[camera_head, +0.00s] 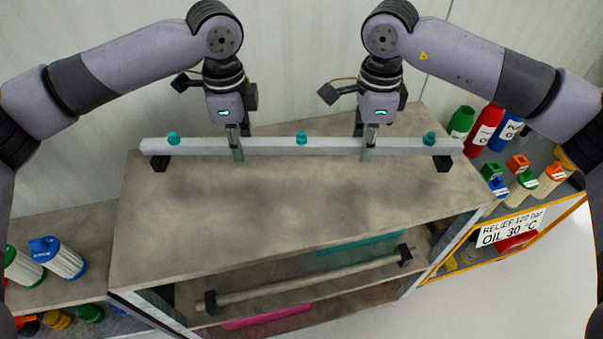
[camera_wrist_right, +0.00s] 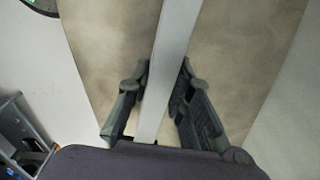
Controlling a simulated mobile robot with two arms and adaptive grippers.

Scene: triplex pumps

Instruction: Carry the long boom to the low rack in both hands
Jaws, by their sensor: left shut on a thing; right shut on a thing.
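The long boom (camera_head: 265,146) is a pale grey bar with three teal knobs along its top. It lies left to right along the back of the brown bench top, close to two small black supports (camera_head: 160,164) near its ends; whether it touches them I cannot tell. My left gripper (camera_head: 237,152) is shut on the boom left of the middle knob. My right gripper (camera_head: 367,150) is shut on it right of that knob. In the right wrist view the boom (camera_wrist_right: 170,70) runs between the fingers of my right gripper (camera_wrist_right: 160,95).
The bench (camera_head: 270,215) has a clear front top. On its lower shelf a grey rod (camera_head: 305,278) lies across black supports. Coloured bottles (camera_head: 485,130) stand on a unit at the right, with a white sign (camera_head: 510,228). More containers (camera_head: 58,257) stand at the left.

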